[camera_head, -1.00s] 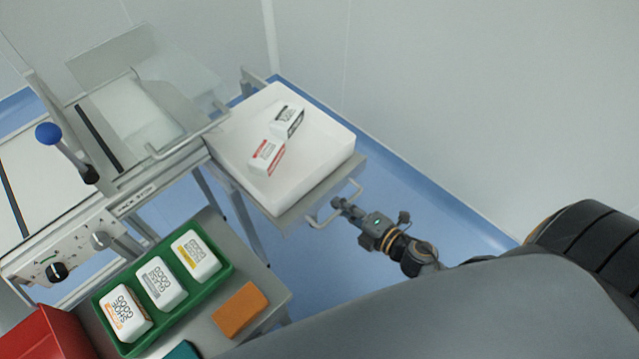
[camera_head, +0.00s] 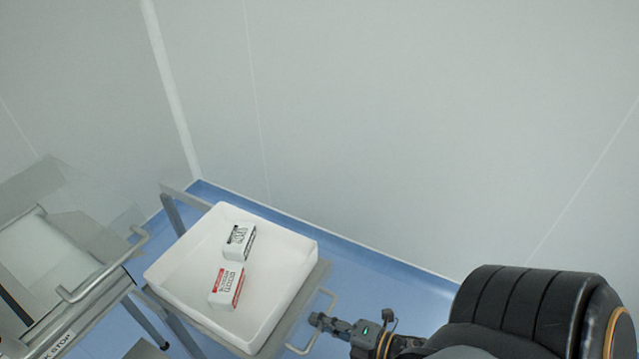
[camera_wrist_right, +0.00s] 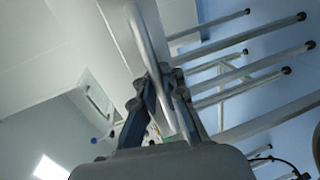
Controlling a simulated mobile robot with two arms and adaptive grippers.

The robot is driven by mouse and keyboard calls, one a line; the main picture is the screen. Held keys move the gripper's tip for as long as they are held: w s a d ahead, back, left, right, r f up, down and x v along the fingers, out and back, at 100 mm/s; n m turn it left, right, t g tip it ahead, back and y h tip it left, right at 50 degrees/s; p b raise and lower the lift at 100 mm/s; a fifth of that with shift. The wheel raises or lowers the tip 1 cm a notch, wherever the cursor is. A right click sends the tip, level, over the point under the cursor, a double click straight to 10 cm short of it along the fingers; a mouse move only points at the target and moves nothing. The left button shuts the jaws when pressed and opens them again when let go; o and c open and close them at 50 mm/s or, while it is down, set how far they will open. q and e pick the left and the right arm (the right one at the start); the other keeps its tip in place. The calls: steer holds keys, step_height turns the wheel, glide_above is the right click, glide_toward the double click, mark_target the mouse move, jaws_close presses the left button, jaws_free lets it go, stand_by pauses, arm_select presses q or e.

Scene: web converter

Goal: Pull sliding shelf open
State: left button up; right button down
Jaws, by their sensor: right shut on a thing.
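The sliding shelf (camera_head: 322,271) is a grey metal tray on a stand, with a light metal bar handle (camera_head: 329,297) on its right side. My right gripper (camera_head: 318,321) is at this handle. In the right wrist view the handle bar (camera_wrist_right: 146,42) runs between the fingers of my right gripper (camera_wrist_right: 155,88), which is shut on it. A white bin (camera_head: 185,262) rests on the shelf. It holds a box with a black label (camera_head: 239,241) and a box with a red label (camera_head: 226,286). My left gripper is out of view.
The machine with a clear guard (camera_head: 85,215) and a metal handle bar (camera_head: 105,268) stands at the left. Pale walls (camera_head: 400,120) close off the back. Blue floor (camera_head: 385,300) is free to the right of the shelf.

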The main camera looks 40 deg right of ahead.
steer(key=c, duration=1.4)
jaws_free()
steer(key=shift+r, duration=0.1)
steer(key=shift+c, duration=0.2)
steer(key=v, duration=1.2)
steer(key=shift+s, duration=0.1)
